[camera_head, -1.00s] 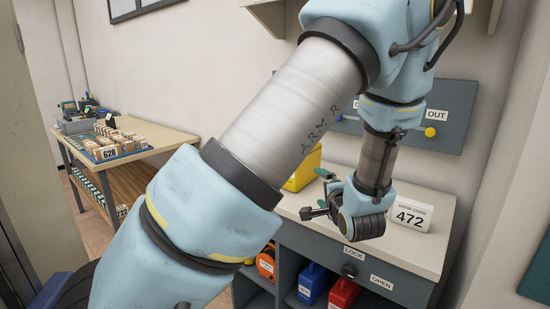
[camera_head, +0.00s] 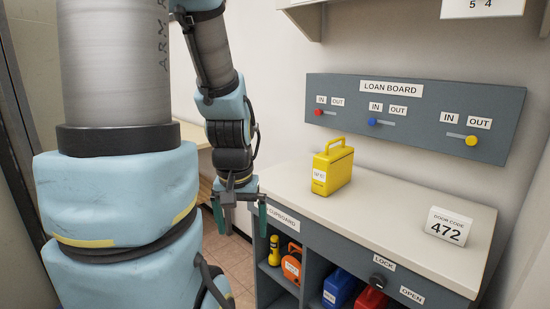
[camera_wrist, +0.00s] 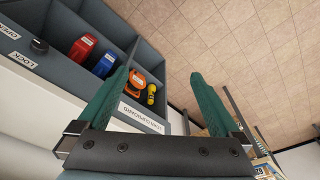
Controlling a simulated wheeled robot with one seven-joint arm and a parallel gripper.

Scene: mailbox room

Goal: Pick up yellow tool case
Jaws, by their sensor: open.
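The yellow tool case (camera_head: 332,168) stands upright on the pale countertop (camera_head: 385,204), its handle on top and a white label on its front. My gripper (camera_head: 242,210) hangs in the air left of the counter's left end, apart from the case. In the wrist view my gripper (camera_wrist: 153,100) shows two green fingers spread wide with nothing between them. The yellow tool case is not visible in the wrist view.
Cubbies under the counter hold a yellow flashlight (camera_head: 274,250), an orange item (camera_head: 291,264), a blue case (camera_head: 338,288) and a red case (camera_head: 371,297). A door code sign (camera_head: 446,226) stands on the counter's right. A loan board (camera_head: 412,113) hangs on the wall behind.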

